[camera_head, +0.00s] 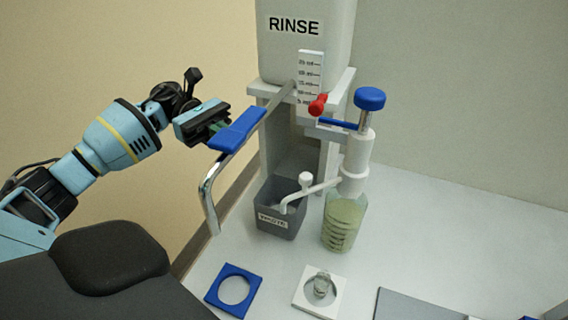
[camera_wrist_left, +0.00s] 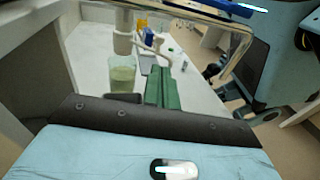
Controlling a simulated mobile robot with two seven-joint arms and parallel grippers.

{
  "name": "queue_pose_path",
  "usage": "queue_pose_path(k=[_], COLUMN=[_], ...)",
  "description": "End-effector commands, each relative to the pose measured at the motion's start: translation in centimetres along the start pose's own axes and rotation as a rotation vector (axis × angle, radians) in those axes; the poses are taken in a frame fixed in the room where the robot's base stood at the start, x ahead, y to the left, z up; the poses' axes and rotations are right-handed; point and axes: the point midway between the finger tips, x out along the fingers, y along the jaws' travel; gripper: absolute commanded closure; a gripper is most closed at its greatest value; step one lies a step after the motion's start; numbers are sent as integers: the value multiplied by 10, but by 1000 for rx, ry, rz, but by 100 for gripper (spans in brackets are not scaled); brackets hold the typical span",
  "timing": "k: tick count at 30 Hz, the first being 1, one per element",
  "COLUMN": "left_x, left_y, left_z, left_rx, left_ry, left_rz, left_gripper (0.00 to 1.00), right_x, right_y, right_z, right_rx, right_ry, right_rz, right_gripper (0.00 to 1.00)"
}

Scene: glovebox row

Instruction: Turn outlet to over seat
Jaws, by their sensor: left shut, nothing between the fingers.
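The outlet is a bent metal pipe (camera_head: 208,190) with a blue paddle (camera_head: 240,130), reaching left from under the RINSE tank (camera_head: 305,40). Its downturned end hangs left of the bench items, not above the blue square seat (camera_head: 232,290), which has a round hole. My left gripper (camera_head: 222,130) is shut and empty, close against the paddle's left side; whether it touches cannot be told. In the left wrist view its green fingers (camera_wrist_left: 162,88) are together, and the pipe (camera_wrist_left: 240,52) and paddle (camera_wrist_left: 243,7) show at the upper right. My right gripper is not in view.
A pump bottle (camera_head: 345,220) with a blue knob has its white spout over the grey waste cup (camera_head: 275,210). The right bench is mostly clear.

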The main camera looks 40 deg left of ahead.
Motion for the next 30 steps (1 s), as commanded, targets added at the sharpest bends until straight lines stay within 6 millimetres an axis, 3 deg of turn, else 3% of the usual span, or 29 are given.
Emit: queue_pose_path(k=[12, 18, 24, 30], left_x=[78, 107, 122, 124], left_y=[-1, -1, 0, 0], left_z=[4, 4, 2, 1], left_rx=[3, 3, 0, -1], left_ry=[-3, -3, -3, -2], left_rz=[-4, -2, 0, 0], left_gripper=[100, 100, 100, 100], right_x=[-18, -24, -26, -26], right_y=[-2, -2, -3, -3], right_z=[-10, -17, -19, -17], right_rx=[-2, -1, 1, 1], right_ry=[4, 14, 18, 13], right_rz=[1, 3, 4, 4], right_gripper=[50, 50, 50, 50])
